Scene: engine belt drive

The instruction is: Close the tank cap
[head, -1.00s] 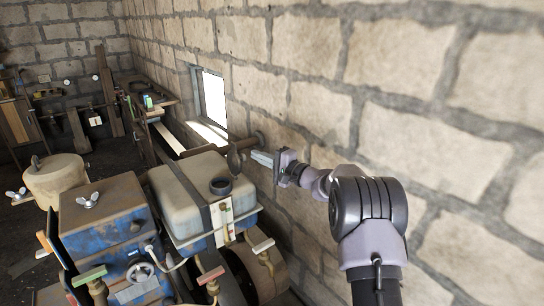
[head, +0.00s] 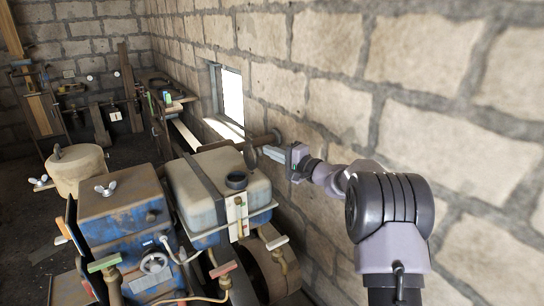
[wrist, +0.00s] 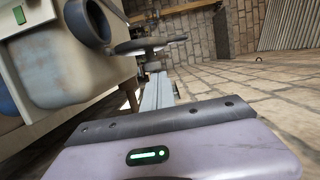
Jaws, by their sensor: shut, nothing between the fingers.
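The pale tank (head: 205,205) sits on the blue engine, with a dark open filler neck (head: 236,180) on top. The neck's open mouth also shows in the wrist view (wrist: 88,22). A thin dark disc, which looks like the tank cap (head: 250,156), stands up behind the neck, off its mouth. In the wrist view the cap (wrist: 140,46) is seen nearly edge-on just beyond my fingertips. My gripper (head: 264,151) is shut and empty, its tips close to the cap on the wall side. I cannot tell whether they touch it.
A stone wall (head: 420,110) runs close along the right of my arm. The blue engine box (head: 120,215) with a wing nut stands left of the tank. Valves with coloured handles (head: 222,270) stand in front.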

